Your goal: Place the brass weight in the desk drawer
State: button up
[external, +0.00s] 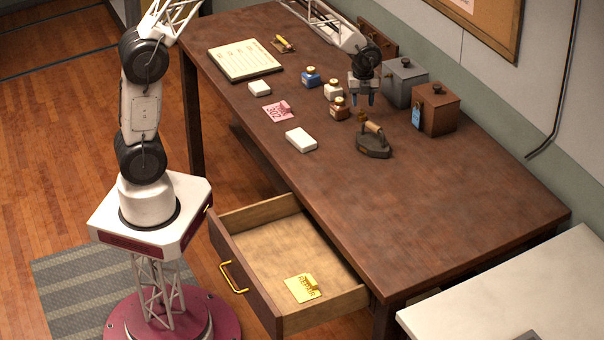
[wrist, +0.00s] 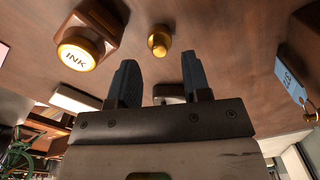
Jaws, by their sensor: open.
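The brass weight (external: 361,116) is a small brass piece standing on the dark wooden desk (external: 440,200). My gripper (external: 362,101) is open and empty, pointing down above the weight. In the wrist view, the weight (wrist: 158,42) shows just beyond and between the two fingertips (wrist: 158,64), with no finger seen touching it. The desk drawer (external: 238,272) is pulled open at the desk's front.
Brown ink bottle (external: 340,109) stands close left of the weight; the wrist view shows its INK lid (wrist: 77,57). A flat iron (external: 374,145) is just in front. Grey box (external: 404,83) and brown box (external: 435,109) stand right. The desk's right part is clear.

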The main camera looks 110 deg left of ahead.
aim_at(362, 111)
jog(key=shift+f, duration=0.2)
jog(key=shift+d+f, duration=0.1)
jog(key=shift+f, duration=2.45)
jog(key=shift+c, duration=0.3)
jog(key=c, duration=0.7)
jog(key=shift+c, duration=0.2)
jog(key=shift+r, duration=0.1)
jog(key=shift+r, duration=4.95)
